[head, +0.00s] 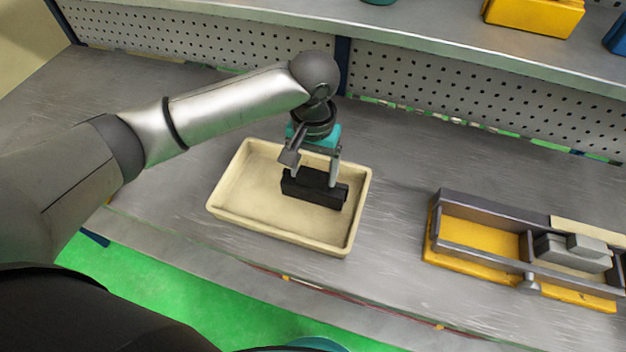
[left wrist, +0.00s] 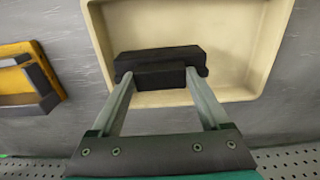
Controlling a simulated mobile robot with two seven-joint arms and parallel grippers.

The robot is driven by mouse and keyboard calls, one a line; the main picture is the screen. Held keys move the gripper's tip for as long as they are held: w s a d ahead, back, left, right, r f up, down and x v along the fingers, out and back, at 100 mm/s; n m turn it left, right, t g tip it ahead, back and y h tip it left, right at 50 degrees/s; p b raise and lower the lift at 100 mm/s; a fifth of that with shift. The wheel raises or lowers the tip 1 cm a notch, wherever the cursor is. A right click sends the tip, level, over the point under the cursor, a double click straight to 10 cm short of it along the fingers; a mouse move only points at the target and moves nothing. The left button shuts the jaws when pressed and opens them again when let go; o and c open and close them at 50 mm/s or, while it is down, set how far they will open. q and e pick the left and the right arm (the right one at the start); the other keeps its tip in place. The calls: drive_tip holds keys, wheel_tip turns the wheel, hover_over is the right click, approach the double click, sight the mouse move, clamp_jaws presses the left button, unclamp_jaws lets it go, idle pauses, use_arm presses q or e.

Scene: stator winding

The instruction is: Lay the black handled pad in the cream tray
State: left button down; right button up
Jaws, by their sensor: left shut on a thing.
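The cream tray (head: 232,217) lies on the grey bench in the middle of the head view. The black handled pad (head: 313,187) is at the tray's right side, within its walls in the picture. My left gripper (head: 314,178) comes down from above and is shut on the pad. In the left wrist view the pad (left wrist: 160,68) sits between the two fingertips (left wrist: 160,76), in front of the tray (left wrist: 225,30). I cannot tell whether the pad touches the tray floor. My right gripper is not in view.
A yellow and grey fixture (head: 480,235) with grey blocks (head: 570,248) in it stands on the bench to the right. A perforated panel (head: 450,98) and a shelf with a yellow bin (head: 535,14) are behind. The bench between tray and fixture is clear.

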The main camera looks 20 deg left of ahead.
use_arm(q)
wheel_tip(320, 180, down, 4)
drive_tip(key=shift+r+b, duration=0.2)
drive_tip(key=shift+b, duration=0.1)
drive_tip(key=shift+c, duration=1.2)
unclamp_jaws()
drive_tip(key=shift+f, duration=0.15)
drive_tip(key=shift+o, duration=1.2)
wheel_tip(320, 180, up, 12)
drive_tip(key=shift+r+p, duration=0.2)
drive_tip(key=shift+p, duration=0.9)
